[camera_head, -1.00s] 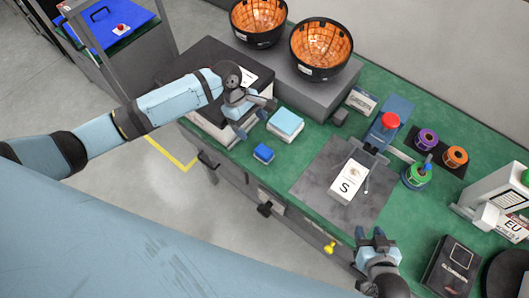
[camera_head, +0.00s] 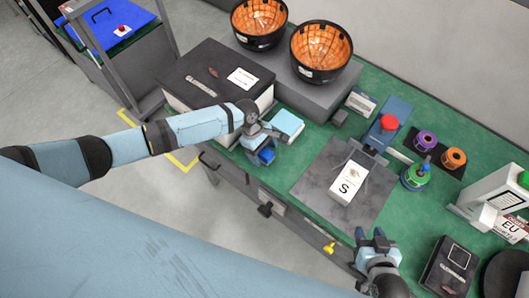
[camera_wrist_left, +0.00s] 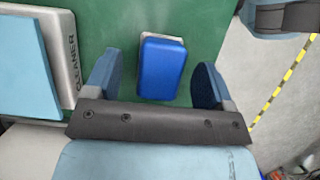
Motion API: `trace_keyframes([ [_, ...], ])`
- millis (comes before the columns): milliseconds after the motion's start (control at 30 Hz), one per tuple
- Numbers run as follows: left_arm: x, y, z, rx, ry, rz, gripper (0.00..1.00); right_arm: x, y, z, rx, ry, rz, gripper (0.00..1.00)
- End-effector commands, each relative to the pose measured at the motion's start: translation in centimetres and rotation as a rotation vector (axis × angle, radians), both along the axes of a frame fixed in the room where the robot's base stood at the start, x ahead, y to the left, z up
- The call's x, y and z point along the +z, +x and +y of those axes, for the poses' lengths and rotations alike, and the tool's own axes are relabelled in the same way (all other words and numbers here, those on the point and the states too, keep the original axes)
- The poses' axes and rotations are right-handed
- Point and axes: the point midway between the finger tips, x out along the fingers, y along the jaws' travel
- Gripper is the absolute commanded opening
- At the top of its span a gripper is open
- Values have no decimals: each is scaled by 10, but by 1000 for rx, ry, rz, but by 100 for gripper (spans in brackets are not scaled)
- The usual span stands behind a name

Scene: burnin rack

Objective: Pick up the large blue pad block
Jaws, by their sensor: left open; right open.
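A dark blue block (camera_head: 267,157) with a pale base lies on the green bench top near its front edge. In the left wrist view the blue block (camera_wrist_left: 161,68) shows between the two fingers, with gaps on both sides. My left gripper (camera_wrist_left: 155,84) is open and empty; in the head view the left gripper (camera_head: 262,149) is over the block and partly hides it. A larger light blue pad (camera_head: 288,122) on a white base marked CLEANER (camera_wrist_left: 69,55) lies just beside it. My right gripper (camera_head: 373,237) is open and empty near the bench's front edge.
A dark box (camera_head: 205,60) stands behind the left gripper. Two copper-lined bowls (camera_head: 321,48) sit on a grey platform (camera_head: 290,82). A grey mat (camera_head: 322,197) with a white S card (camera_head: 348,183) lies to the right, near a red-knobbed fixture (camera_head: 389,123) and several spools.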

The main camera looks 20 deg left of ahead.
Motion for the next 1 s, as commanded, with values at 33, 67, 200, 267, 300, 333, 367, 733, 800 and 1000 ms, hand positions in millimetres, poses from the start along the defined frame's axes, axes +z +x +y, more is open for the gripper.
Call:
trace_keyframes([
  [33,-5,-1,-2,0,0,1,77,0,0,0,-1,-1,0,43],
  [67,-7,-1,-3,1,0,0,77,0,0,0,-1,-1,0,43],
  [200,-10,-1,-4,1,0,-1,77,0,0,-1,-1,-1,0,43],
  [267,-10,-1,-4,0,0,-1,77,0,0,-1,-1,-1,0,43],
  [300,-10,-1,-4,0,0,-1,77,0,0,-1,-1,-1,0,43],
  [333,-10,-1,-4,0,0,-1,77,0,0,-1,-1,-1,0,43],
  [367,-10,-1,-4,0,0,-1,72,0,0,-1,-1,-1,0,43],
  [733,-10,-1,-3,0,0,-1,22,0,0,-1,-1,-1,1,43],
  [800,-10,-1,-4,0,0,-1,22,0,0,0,-1,-1,1,43],
  [1000,-2,-1,-4,-1,-1,-1,22,1,0,0,-1,-1,0,43],
])
